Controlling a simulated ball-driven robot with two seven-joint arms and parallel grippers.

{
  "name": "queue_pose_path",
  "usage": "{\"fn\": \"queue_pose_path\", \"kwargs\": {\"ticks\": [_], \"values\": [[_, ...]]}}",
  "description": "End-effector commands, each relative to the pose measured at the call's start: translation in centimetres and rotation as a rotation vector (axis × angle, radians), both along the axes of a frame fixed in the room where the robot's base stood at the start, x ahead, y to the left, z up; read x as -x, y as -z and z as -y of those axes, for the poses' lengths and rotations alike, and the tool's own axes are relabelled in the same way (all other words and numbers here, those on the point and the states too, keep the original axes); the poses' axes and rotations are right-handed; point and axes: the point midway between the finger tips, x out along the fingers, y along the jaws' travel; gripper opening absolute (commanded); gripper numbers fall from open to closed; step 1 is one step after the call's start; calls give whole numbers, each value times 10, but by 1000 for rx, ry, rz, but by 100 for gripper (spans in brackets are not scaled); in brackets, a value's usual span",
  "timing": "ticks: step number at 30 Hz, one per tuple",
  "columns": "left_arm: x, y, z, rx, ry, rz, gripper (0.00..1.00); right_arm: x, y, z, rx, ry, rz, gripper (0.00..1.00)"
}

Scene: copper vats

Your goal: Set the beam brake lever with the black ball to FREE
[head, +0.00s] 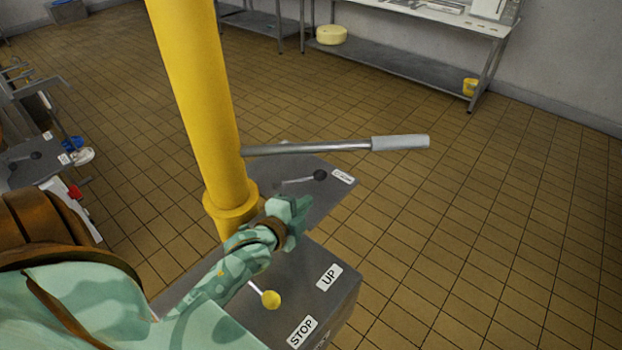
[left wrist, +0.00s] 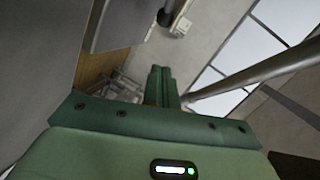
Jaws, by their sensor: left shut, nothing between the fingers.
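The black ball (head: 320,175) sits at the end of a short thin lever on a grey plate (head: 325,200) behind the yellow column. The lever points right, towards a small white label (head: 343,177) whose text is too small to read. My left gripper (head: 297,204) is just in front of that plate, nearer to me than the ball and apart from it in the picture. Its fingers (left wrist: 161,84) are together and empty in the left wrist view. A dark rounded end near a pale label shows beyond them there; I cannot tell if it is the ball. My right gripper is not in view.
The thick yellow column (head: 200,100) stands left of the gripper. A long steel bar with a pale grip (head: 400,143) reaches right above the plate. A yellow-ball lever (head: 271,299) stands near UP and STOP labels on the nearer box. Tiled floor on the right is clear.

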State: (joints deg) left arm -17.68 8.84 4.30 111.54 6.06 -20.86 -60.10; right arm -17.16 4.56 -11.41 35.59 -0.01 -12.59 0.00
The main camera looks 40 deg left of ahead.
Motion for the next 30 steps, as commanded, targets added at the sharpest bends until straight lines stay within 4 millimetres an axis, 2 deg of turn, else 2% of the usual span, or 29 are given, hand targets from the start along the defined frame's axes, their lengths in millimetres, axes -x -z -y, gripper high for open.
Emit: {"fn": "queue_pose_path", "kwargs": {"ticks": [12,19,30], "values": [[-84,23,-5,3,-1,2,0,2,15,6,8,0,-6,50],[-100,34,-29,-1,0,0,0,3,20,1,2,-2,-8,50],[-104,35,-34,0,0,0,0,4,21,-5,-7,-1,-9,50]]}}
